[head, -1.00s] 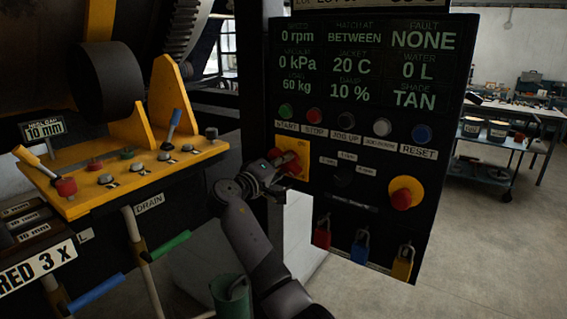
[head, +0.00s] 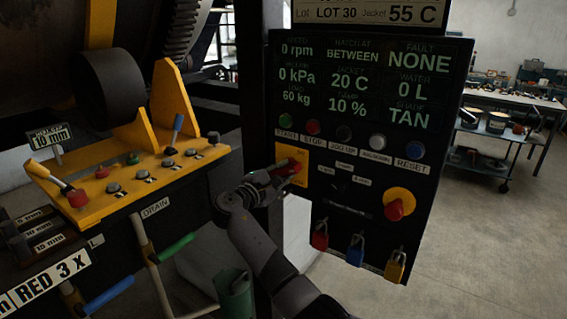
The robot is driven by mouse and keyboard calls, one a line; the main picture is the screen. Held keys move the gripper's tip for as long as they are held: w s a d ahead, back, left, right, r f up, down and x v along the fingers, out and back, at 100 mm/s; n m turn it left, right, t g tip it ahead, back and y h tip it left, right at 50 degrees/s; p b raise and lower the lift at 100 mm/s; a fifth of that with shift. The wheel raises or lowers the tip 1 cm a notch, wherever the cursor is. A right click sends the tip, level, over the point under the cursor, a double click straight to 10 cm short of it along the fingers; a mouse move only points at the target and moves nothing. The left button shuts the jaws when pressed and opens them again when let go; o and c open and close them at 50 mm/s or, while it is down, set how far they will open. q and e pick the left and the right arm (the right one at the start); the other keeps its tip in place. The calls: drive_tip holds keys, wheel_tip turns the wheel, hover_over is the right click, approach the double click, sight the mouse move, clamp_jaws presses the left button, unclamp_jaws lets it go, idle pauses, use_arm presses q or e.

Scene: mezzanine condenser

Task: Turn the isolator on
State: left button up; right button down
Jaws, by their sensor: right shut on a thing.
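The isolator is a red rotary handle (head: 287,168) on a yellow plate (head: 300,156), at the left edge of the black control panel (head: 425,235). The handle lies close to level, tilted slightly up to the right. My right gripper (head: 268,178) reaches it from the lower left and is shut on the handle. The fingers hide the handle's left end. The plate's small lettering is too blurred to read. My left gripper is out of view.
A row of buttons (head: 345,133) sits above the isolator, and a red mushroom button (head: 394,210) is to its right. Padlocks (head: 356,250) hang below. A yellow lever console (head: 130,180) stands close on the left. Open floor (head: 480,240) lies right of the panel.

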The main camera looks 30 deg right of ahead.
drive_tip(key=n+p, duration=0.2)
drive_tip(key=n, duration=0.1)
drive_tip(key=shift+f+n+p, duration=0.1)
drive_tip(key=shift+n+p, duration=0.6)
drive_tip(key=shift+p, duration=0.05)
drive_tip(key=c, duration=1.4)
unclamp_jaws()
drive_tip(key=shift+c, duration=0.2)
drive_tip(key=v, duration=1.2)
drive_tip(key=shift+w, duration=0.1)
